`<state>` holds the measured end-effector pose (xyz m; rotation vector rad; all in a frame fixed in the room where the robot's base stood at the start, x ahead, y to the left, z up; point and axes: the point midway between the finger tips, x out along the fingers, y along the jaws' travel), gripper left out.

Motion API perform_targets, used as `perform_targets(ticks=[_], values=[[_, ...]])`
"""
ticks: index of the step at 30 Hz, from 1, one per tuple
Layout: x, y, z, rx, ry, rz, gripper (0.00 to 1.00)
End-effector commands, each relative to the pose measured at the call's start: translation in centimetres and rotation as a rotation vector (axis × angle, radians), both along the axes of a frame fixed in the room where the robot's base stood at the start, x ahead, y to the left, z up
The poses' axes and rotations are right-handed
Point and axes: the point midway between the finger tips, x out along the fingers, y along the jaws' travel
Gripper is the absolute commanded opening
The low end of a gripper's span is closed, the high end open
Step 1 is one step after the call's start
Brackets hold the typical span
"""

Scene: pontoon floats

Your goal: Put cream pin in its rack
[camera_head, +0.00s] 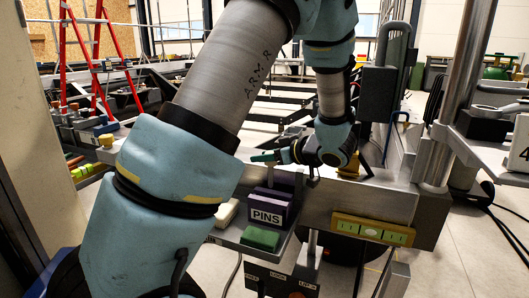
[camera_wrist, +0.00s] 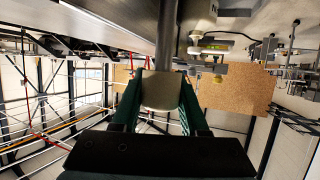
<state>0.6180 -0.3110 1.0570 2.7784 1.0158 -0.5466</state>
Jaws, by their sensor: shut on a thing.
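My gripper (camera_head: 263,157) has green fingers and is above the purple rack (camera_head: 271,208) labelled PINS in the head view. In the wrist view, my gripper (camera_wrist: 161,100) is shut on the cream pin, whose cream head (camera_wrist: 160,90) sits between the two green fingers. A grey shaft (camera_wrist: 168,35) runs from the head away from the gripper. In the head view the pin is small and mostly hidden by the fingers; a thin grey part shows between gripper and rack. I cannot tell whether the shaft's tip is inside the rack.
A green block (camera_head: 260,238) and a cream block (camera_head: 227,212) lie on the shelf by the rack. A yellow level (camera_head: 372,229) is on the metal beam to the right. A thick metal post (camera_head: 462,95) stands at right. A red ladder (camera_head: 98,60) stands behind.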

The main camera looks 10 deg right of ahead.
Motion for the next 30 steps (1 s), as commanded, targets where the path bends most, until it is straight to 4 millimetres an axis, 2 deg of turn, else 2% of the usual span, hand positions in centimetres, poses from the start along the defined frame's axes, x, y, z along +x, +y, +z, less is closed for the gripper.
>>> perform_targets(ticks=[1, 7, 30], values=[[0.01, 0.01, -0.66, 0.0, 0.0, 0.0, 0.0], [0.01, 0.01, -1.5, 0.0, -0.002, -0.001, 0.0], [0.02, 0.01, -1.4, 0.001, 0.0, 0.0, 0.0]])
